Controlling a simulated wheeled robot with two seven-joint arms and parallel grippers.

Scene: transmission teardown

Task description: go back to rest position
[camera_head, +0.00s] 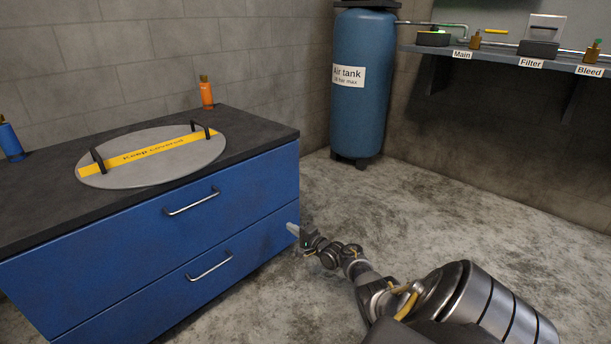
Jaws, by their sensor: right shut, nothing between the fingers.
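My right gripper (293,229) is at the end of my right arm, which comes in from the lower right. It is shut and empty, in front of the right end of the blue drawer cabinet (240,215). Whether it touches the cabinet I cannot tell. My left gripper is not in view.
A round grey cover (196,157) with two black handles and a yellow "Keep covered" band lies on the cabinet top. An orange bottle (207,93) and a blue bottle (10,140) stand there too. A blue air tank (358,115) and a wall shelf (500,60) are behind. The floor at right is clear.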

